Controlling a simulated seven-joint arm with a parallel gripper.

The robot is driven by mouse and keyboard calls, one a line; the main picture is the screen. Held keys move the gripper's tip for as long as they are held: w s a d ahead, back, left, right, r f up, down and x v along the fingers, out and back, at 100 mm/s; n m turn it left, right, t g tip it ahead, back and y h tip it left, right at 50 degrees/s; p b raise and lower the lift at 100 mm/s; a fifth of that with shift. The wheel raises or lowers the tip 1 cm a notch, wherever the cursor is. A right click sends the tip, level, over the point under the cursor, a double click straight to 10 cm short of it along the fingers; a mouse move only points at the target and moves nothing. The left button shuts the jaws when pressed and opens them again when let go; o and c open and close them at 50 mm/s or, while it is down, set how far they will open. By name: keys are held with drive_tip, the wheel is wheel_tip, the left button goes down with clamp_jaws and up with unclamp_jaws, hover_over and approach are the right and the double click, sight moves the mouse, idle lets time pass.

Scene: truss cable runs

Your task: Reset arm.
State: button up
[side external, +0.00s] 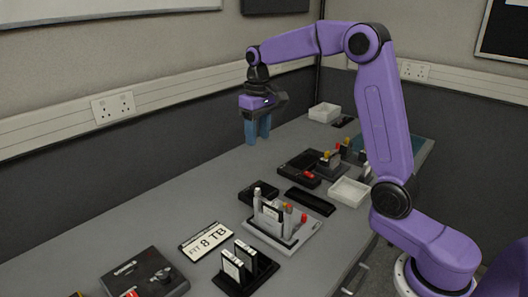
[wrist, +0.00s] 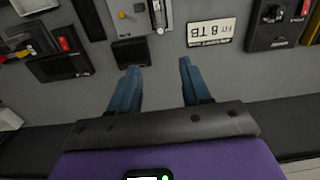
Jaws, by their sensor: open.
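My gripper (side external: 257,131) has blue fingers and hangs pointing down from the raised purple arm, above the far side of the bench near the wall. In the wrist view my gripper (wrist: 157,72) shows its two fingers apart with nothing between them. In the side view a light grey holder (side external: 281,238) with upright parts stands mid-bench. A white "FIT 8 TB" sign (side external: 206,240) lies to its left. The sign also shows in the wrist view (wrist: 211,32), right of the fingers.
A black stand with drive-like cards (side external: 245,270) and a dark control box (side external: 145,273) occupy the near bench. Black trays (side external: 298,168), a white tray (side external: 349,192) and a white box (side external: 324,112) stand farther right. The bench's wall side (side external: 165,205) is clear.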

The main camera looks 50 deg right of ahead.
drive_tip(key=shift+a, duration=0.1)
drive_tip(key=s+a+f+n, duration=0.1)
drive_tip(key=s+a+n, duration=0.2)
drive_tip(key=s+a, duration=0.3)
drive_tip(key=s+a+f+n, duration=0.1)
drive_tip(key=s+a+n, duration=0.25)
drive_tip(key=s, duration=0.55)
drive_tip(key=s+f+n, duration=0.2)
drive_tip(key=s, duration=0.7)
drive_tip(key=s+d+f+n, duration=0.1)
drive_tip(key=s+f+n, duration=0.1)
drive_tip(key=s, duration=0.8)
drive_tip(key=shift+d+f+n, duration=0.25)
drive_tip(key=shift+n, duration=0.6)
